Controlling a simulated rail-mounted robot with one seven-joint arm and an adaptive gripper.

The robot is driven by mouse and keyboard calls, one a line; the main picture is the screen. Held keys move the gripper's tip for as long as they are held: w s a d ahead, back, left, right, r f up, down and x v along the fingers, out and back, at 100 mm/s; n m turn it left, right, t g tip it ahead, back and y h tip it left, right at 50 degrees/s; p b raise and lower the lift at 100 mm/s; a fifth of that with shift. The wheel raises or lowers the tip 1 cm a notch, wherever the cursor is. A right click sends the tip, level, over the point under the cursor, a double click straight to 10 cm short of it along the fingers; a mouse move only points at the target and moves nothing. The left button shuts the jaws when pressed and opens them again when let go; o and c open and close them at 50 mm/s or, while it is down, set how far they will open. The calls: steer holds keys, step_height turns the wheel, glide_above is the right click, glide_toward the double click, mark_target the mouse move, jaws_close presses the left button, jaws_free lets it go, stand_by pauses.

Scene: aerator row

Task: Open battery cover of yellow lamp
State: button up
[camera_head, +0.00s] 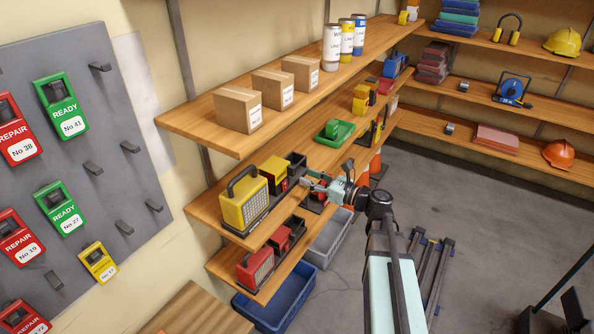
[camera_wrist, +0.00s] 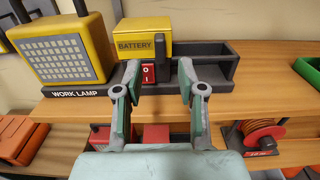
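The yellow work lamp (camera_head: 243,204) stands upright on the middle shelf in the head view, and at the left in the wrist view (camera_wrist: 66,52). Right of it on the same dark base is the yellow cover (camera_wrist: 143,47) marked BATTERY, which looks closed. A red switch (camera_wrist: 149,73) sits below the cover's front. The cover also shows in the head view (camera_head: 273,170). My gripper (camera_wrist: 160,70) is open and empty, its two fingers in front of the cover and switch, apparently not touching them. In the head view my gripper (camera_head: 306,182) is at the shelf's front edge.
A dark open tray (camera_wrist: 218,68) adjoins the battery box on the right. A red lamp (camera_head: 256,270) stands on the shelf below. Cardboard boxes (camera_head: 239,110) stand on the shelf above. A green tray (camera_head: 334,132) is farther along. The shelf's front strip (camera_wrist: 262,104) is clear.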

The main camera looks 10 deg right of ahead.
mark_target(294, 172)
steer(key=shift+p+x, duration=0.45)
steer(key=shift+x, duration=2.15)
steer(key=shift+c, duration=0.3)
jaws_close()
